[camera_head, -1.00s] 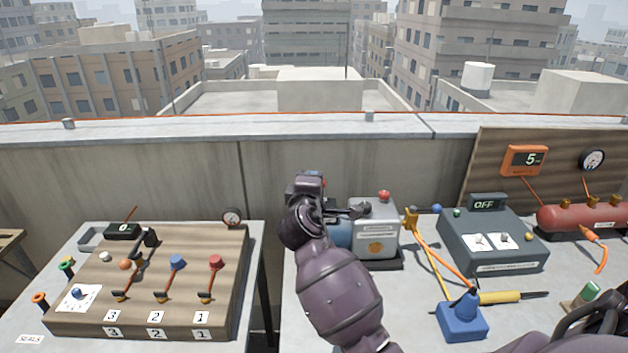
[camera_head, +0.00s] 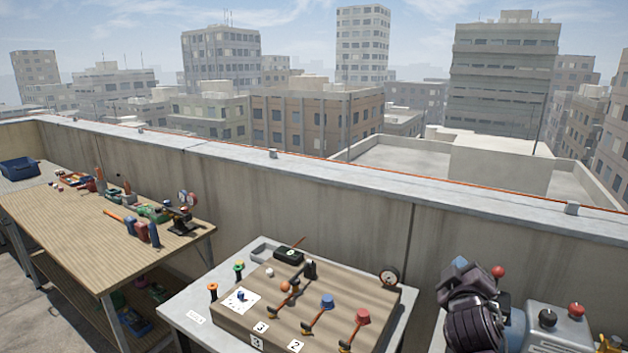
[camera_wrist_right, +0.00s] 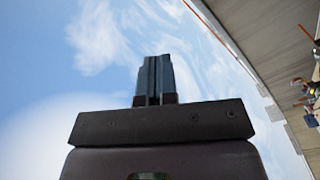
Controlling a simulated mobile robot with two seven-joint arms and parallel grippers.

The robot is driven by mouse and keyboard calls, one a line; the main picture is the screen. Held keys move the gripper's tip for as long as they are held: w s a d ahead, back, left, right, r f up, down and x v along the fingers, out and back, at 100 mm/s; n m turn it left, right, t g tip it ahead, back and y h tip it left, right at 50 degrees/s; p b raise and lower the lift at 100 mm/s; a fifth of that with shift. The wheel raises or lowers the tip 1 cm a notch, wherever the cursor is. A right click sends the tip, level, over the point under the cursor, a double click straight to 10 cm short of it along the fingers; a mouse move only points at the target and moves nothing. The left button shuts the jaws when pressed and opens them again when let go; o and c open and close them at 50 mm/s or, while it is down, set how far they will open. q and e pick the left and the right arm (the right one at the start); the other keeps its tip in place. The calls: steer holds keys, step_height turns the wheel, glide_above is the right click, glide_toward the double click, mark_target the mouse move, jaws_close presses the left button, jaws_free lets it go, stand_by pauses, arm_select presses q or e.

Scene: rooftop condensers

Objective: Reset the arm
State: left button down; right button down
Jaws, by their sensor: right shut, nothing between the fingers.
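My right gripper (camera_head: 468,285) shows in the lower right of the head view, end-on and dark purple, beside the grey box machine (camera_head: 548,330). In the right wrist view its two dark fingers (camera_wrist_right: 153,80) are closed together with nothing between them, and they point at open sky. The gripper covers part of the machine's left side. My left gripper is in neither view.
A wooden lever panel (camera_head: 300,305) with blue, red and orange knobs stands on a light table left of my right arm. A long slatted workbench (camera_head: 75,235) with tools is at the far left. A concrete parapet (camera_head: 330,200) runs behind everything.

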steer(key=s+a+f+m+g+y, duration=0.1)
steer(key=s+f+y, duration=0.1)
steer(key=s+f, duration=0.5)
steer(key=s+a+f+m+g+y, duration=0.1)
steer(key=s+f+m+y, duration=0.1)
steer(key=s+f, duration=0.5)
steer(key=s+a+f+m+g+y, duration=0.1)
steer(key=s+a+f+m+y, duration=0.1)
steer(key=s+f, duration=0.5)
step_height(320, 180, down, 3)
steer(key=shift+s+r, duration=0.1)
steer(key=s+d+f+g, duration=0.1)
steer(key=s+f+g, duration=0.1)
steer(key=s+f, duration=0.3)
steer(key=s, duration=0.4)
steer(key=shift+d+f+m, duration=0.15)
steer(key=shift+f+m, duration=0.15)
